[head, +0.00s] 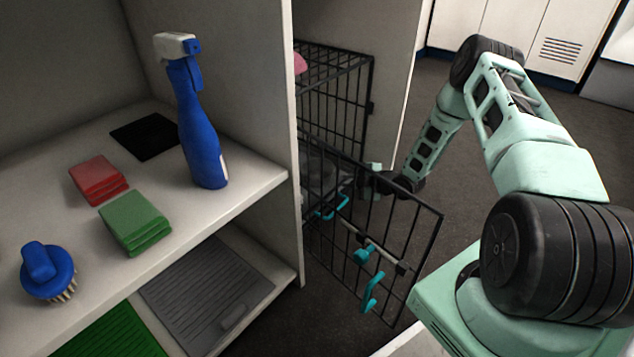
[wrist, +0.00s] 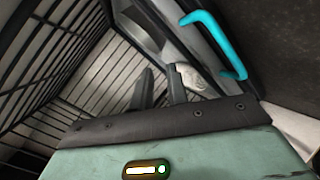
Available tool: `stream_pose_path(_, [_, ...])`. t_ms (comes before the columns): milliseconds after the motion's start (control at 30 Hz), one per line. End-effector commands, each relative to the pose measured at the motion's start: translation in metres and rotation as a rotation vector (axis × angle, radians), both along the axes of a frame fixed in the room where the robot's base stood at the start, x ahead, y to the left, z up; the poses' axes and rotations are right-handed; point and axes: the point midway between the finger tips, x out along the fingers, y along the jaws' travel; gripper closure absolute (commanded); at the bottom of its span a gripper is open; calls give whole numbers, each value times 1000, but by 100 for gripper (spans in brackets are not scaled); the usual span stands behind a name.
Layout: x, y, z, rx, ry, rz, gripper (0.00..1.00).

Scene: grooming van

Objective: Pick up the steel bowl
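In the wrist view, a grey, smooth curved surface (wrist: 170,38) shows beyond my fingertips, towards the top. It may be the steel bowl, but only part of it is in view. My gripper (wrist: 160,82) has its two dark fingers apart, with a gap and nothing clearly held between them. In the head view, the end of my arm reaches to the cage opening beside the open barred door, and its fingers are hidden. A grey shape (head: 318,160) shows dimly through the cage bars; I cannot tell if it is the bowl.
The black wire cage (head: 345,75) has its door (head: 425,240) swung open, with teal latches (head: 368,290). A teal handle (wrist: 222,45) is close to my fingers. A pale object (wrist: 190,78) lies by the right finger. The shelf (head: 255,185) holds a blue spray bottle (head: 200,130).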

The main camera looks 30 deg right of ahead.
Motion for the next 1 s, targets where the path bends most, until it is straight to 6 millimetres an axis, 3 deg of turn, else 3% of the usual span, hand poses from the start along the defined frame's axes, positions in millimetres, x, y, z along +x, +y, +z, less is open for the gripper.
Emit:
stream_pose_path(100, [21,7,-17,1,-2,0,84])
stream_pose_path(300, [44,14,-26,1,-2,0,84])
stream_pose_path(567, [54,18,-31,2,0,-1,84])
stream_pose_path(1000, [91,31,-49,0,1,-1,84])
